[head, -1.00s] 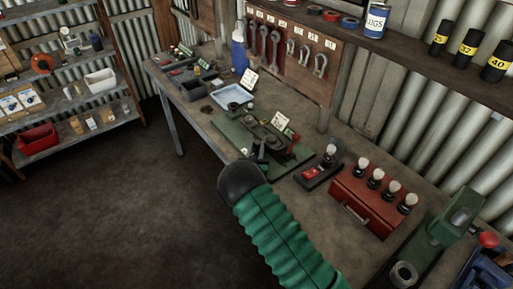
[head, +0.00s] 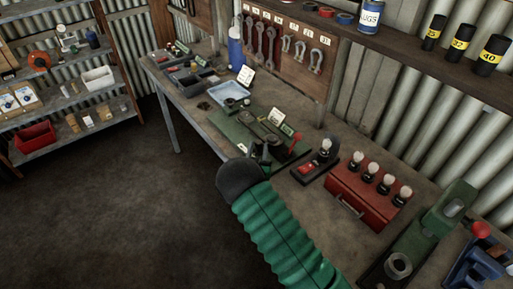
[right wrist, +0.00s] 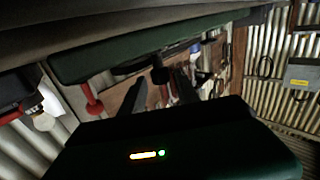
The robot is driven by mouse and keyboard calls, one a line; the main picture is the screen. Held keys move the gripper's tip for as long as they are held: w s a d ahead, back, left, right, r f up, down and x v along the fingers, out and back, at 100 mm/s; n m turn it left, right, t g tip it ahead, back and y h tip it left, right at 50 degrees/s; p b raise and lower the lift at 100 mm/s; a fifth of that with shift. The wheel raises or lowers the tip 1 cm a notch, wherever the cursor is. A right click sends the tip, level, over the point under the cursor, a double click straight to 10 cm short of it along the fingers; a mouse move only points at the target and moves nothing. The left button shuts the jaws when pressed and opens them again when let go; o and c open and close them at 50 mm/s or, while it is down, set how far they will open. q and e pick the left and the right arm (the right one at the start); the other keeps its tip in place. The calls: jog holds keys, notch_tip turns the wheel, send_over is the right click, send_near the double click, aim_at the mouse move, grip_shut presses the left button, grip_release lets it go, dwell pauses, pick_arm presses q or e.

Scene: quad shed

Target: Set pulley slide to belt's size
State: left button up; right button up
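The pulley fixture is a green base plate (head: 229,131) on the bench in the head view, with dark round pulleys (head: 270,130) and a red lever (head: 294,142) at its right end. My right gripper (head: 261,158) is at the plate's near edge, partly hidden by my wrist. In the right wrist view its two fingers (right wrist: 161,92) are apart, with a dark knob (right wrist: 160,75) showing between or just beyond them. I cannot tell if they touch it. My left gripper is out of view.
Right of the fixture are a small black device with a bulb (head: 323,152), a red box with several bulbs (head: 363,196) and a green machine (head: 432,228). A blue-white tray (head: 226,92) and a blue bottle (head: 235,48) stand behind. Wrenches hang on the board.

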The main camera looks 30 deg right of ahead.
jog(key=shift+o, duration=0.7)
jog(key=shift+d+r, duration=0.1)
jog(key=shift+d, duration=0.1)
jog(key=shift+s, duration=0.1)
jog(key=b+v, duration=0.2)
jog(key=v, duration=1.4)
jog(key=shift+s+a, duration=0.2)
jog(key=shift+a, duration=0.1)
